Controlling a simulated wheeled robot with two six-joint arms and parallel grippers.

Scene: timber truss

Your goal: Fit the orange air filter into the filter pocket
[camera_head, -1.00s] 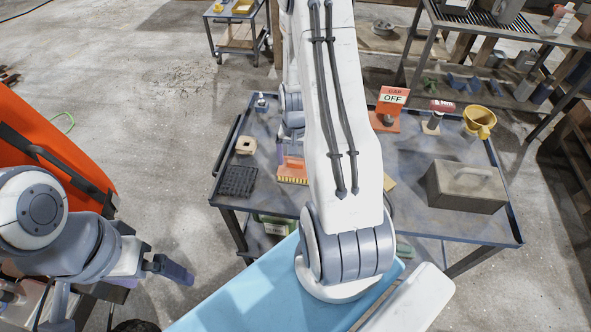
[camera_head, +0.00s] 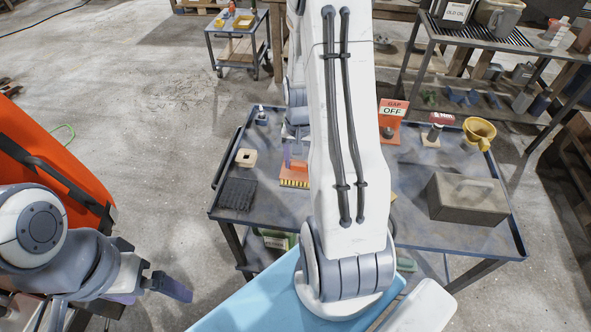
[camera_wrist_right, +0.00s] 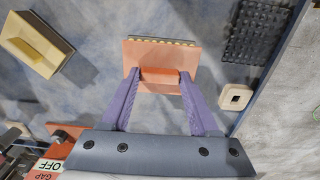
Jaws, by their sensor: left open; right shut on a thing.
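The orange air filter (camera_head: 294,181), a flat block with a pale pleated edge, is over the left part of the blue-grey cart top. My right gripper (camera_head: 296,140) is partly hidden by its own arm. In the right wrist view its purple fingers (camera_wrist_right: 158,88) are shut on the raised orange grip of the filter (camera_wrist_right: 186,58). I cannot tell the gap beneath the filter. My left gripper (camera_head: 168,287) is open and empty at lower left, off the cart.
A black ribbed tray (camera_head: 236,195) and a cream block with a hole (camera_head: 245,157) lie left of the filter. An orange panel (camera_head: 45,170) rises at far left.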

